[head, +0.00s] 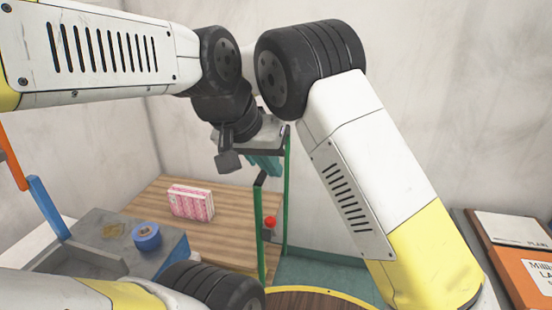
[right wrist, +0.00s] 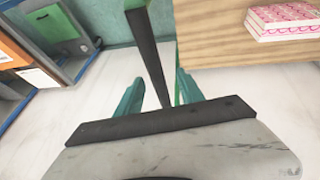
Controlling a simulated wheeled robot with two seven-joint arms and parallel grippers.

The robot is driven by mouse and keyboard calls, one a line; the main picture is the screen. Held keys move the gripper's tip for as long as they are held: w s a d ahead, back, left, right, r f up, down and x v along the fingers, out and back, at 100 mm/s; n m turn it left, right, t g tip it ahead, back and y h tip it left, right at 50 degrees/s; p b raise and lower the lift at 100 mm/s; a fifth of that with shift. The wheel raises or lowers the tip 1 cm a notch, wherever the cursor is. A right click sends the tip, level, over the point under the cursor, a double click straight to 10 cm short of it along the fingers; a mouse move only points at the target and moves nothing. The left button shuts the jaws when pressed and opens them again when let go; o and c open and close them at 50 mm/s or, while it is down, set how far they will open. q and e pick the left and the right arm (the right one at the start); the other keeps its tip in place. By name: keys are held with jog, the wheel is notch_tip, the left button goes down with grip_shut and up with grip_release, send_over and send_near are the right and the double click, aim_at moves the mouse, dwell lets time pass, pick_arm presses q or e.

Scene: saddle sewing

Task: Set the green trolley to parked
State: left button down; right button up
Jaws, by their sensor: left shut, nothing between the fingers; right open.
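The green trolley (head: 259,240) shows in the head view as upright green posts with dark upper parts, in front of the wooden table; its lower part is hidden.
A wooden table (head: 225,235) carries a pink patterned box (head: 191,203). At left, a grey tray with a blue tape roll (head: 146,236) stands near a blue post (head: 48,207). Orange and white books (head: 525,260) lie at right. Pale floor (right wrist: 65,115) shows in the right wrist view.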

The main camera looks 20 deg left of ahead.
jog(key=shift+v, duration=2.65)
